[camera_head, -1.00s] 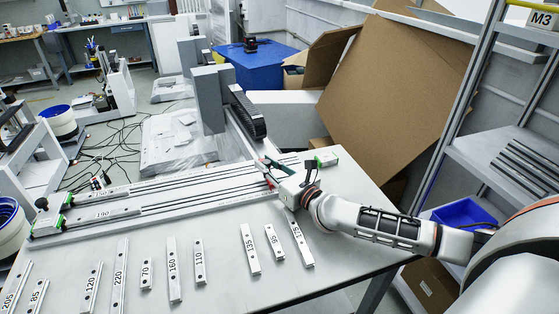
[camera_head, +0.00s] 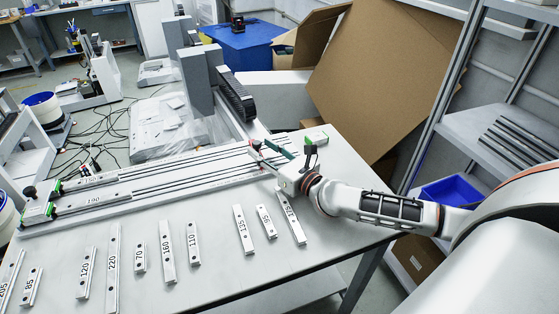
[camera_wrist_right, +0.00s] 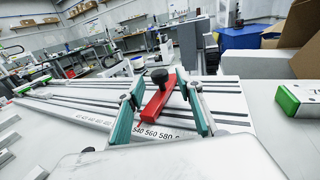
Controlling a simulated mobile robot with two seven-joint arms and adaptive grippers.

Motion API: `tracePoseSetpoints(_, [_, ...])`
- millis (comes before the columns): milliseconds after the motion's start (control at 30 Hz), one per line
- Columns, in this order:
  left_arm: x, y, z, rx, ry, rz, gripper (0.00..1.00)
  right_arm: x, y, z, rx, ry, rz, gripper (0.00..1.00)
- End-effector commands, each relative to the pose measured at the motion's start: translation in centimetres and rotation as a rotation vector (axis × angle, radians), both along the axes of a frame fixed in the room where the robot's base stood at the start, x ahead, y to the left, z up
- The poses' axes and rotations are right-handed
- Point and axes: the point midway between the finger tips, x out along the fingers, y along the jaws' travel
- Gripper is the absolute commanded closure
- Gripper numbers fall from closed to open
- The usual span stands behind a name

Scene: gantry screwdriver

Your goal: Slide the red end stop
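The red end stop (camera_wrist_right: 155,103) with a black knob (camera_wrist_right: 159,76) sits on the slotted rail, beside a printed scale reading about 540 to 580, in the right wrist view. In the head view only a small bit of red shows near the fingertips. My right gripper (camera_head: 268,150) is at the right end of the long rails. Its teal fingers (camera_wrist_right: 160,86) stand on either side of the red stop, apart, with what looks like a gap on each side. Exact contact is hard to tell. My left gripper is in neither view.
Numbered metal pieces, such as the 160 piece (camera_head: 167,252), lie on the white table (camera_head: 230,275) in front of the rails. A grey gantry column (camera_head: 197,85) with a black cable chain stands behind. A green-ended block (camera_head: 316,138) is just right of the gripper.

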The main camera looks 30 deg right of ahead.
Motion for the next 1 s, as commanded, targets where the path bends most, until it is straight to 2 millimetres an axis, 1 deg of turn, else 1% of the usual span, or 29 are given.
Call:
tracePoseSetpoints(33, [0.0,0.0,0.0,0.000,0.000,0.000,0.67,-1.1,-0.2,-0.2,-0.001,0.003,0.000,0.64])
tracePoseSetpoints(300, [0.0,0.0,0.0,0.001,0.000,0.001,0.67,-5.6,-0.9,-0.2,-0.002,0.004,0.001,0.64])
tracePoseSetpoints(500, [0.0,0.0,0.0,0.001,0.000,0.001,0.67,-7.8,-1.3,-0.1,-0.001,0.002,0.000,0.64])
tracePoseSetpoints(700, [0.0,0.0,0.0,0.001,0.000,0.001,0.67,-8.7,-1.4,0.1,0.000,-0.001,0.000,0.64])
tracePoseSetpoints(1000, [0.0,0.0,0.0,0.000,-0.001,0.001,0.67,-8.8,-1.4,0.1,0.000,-0.002,0.000,0.63])
